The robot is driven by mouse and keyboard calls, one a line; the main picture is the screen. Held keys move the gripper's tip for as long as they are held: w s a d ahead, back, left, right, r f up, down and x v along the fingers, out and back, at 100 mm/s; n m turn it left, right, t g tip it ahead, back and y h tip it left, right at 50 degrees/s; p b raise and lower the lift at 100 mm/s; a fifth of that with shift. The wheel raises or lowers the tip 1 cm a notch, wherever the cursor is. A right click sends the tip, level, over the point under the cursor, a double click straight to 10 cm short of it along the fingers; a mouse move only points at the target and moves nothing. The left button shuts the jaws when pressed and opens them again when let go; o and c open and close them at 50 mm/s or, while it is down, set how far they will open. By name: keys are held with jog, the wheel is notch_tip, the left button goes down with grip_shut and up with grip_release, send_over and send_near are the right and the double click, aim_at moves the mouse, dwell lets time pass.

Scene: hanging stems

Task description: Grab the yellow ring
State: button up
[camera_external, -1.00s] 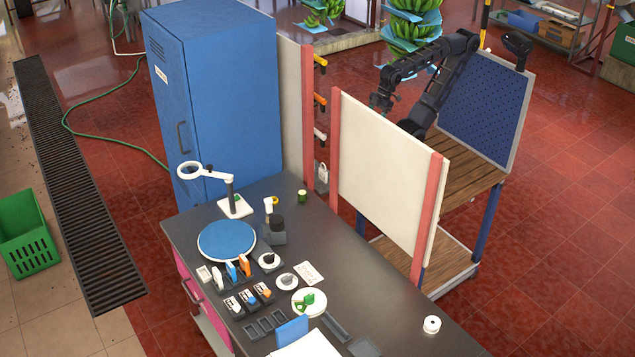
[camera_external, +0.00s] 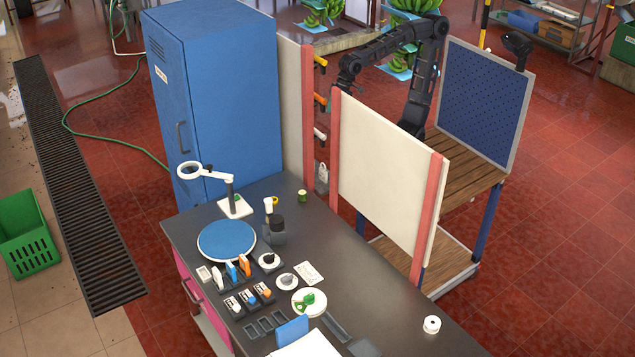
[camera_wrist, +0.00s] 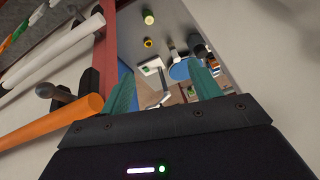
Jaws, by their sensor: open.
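The yellow ring (camera_external: 274,201) appears as a small yellow piece on the far part of the dark table in the external view. In the wrist view the yellow ring (camera_wrist: 148,43) shows small with a dark centre, well beyond the fingertips. My gripper (camera_wrist: 163,84) is open, with its two teal fingers apart and nothing between them. In the external view the arm reaches left behind the white panel, and the gripper end is mostly hidden there.
An orange bar (camera_wrist: 62,122) and a white bar (camera_wrist: 55,48) stick out close on the left in the wrist view. The white panel (camera_external: 385,180) stands between arm and table. A green-yellow roll (camera_external: 302,196) and a magnifier lamp (camera_external: 230,195) stand near the ring.

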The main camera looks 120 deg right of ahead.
jog(key=w+d+f+m+t+h, duration=0.1)
jog(key=w+d+h, duration=0.1)
jog(key=w, duration=0.9)
jog(key=w+d+f+m+h, duration=0.1)
jog(key=w+d, duration=0.2)
jog(key=w, duration=0.8)
notch_tip(320, 180, down, 29)
jog(key=shift+x, duration=5.5)
jog(key=shift+s, duration=0.15)
jog(key=c, duration=1)
